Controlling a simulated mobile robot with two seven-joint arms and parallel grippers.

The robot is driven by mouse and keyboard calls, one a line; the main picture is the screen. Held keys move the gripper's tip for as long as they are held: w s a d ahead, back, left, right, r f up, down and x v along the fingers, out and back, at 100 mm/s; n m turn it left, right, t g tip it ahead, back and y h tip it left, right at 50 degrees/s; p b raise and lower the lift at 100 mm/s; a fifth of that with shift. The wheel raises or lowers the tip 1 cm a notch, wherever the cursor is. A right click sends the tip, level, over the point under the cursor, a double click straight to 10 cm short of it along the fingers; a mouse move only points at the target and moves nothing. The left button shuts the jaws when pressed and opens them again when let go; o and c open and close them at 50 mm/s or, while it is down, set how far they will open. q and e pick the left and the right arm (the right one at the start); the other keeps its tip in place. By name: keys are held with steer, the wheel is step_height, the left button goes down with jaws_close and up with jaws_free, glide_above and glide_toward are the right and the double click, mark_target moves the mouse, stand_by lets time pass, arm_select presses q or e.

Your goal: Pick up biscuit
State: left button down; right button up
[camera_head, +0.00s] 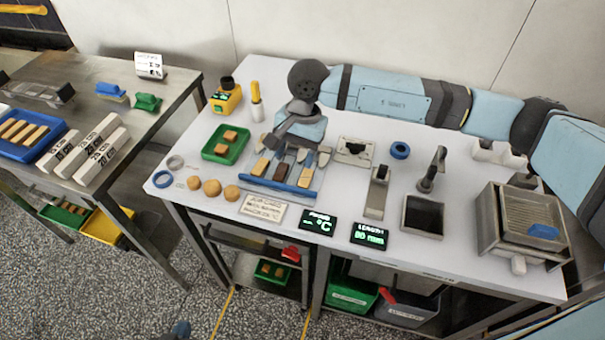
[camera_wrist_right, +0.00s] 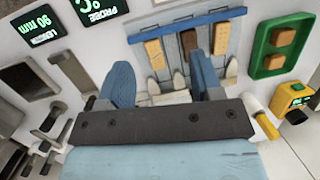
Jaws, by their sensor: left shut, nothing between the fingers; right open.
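Two tan finger biscuits (camera_head: 261,166) (camera_head: 304,173) and a dark brown one (camera_head: 281,170) lie side by side at a blue bar (camera_head: 270,184); the right wrist view shows the tan biscuits (camera_wrist_right: 153,53) (camera_wrist_right: 220,38) and the dark one (camera_wrist_right: 189,42). Two square biscuits (camera_head: 229,136) sit in a green tray (camera_head: 210,152). Round biscuits (camera_head: 211,187) lie on the white table. My right gripper (camera_wrist_right: 160,68) is open and empty, its blue fingers pointing toward the row from behind. My left gripper (camera_head: 180,328) is shut and empty, low over the floor, mostly out of view.
White pointed pieces (camera_wrist_right: 178,79) stand close to the right fingers. A yellow device (camera_head: 226,98) and a yellow-white bottle (camera_head: 256,103) stand behind the green tray. Displays (camera_head: 318,222) line the front edge. A mesh-topped machine (camera_head: 490,225) fills the right end.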

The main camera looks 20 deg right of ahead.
steer(key=w+d+r+t+h, duration=0.1)
steer(key=w+d+h, duration=0.1)
steer(key=w+d, duration=0.15)
steer(key=n, duration=0.1)
glide_above(307, 175)
steer(key=f, duration=0.7)
steer(key=shift+d+f+p, duration=0.2)
steer(key=shift+f+p, duration=0.2)
steer(key=shift+w+a+f+p, duration=0.15)
steer(key=shift+f+p, duration=0.55)
steer(key=shift+f, duration=2)
arm_select(q)
steer(key=shift+w+a+r, duration=0.1)
steer(key=shift+w+r, duration=0.1)
steer(key=shift+r, duration=0.3)
steer(key=shift+w+a+r, duration=0.1)
steer(key=shift+w+r, duration=0.1)
steer(key=shift+r, duration=0.3)
arm_select(e)
steer(key=c, duration=0.8)
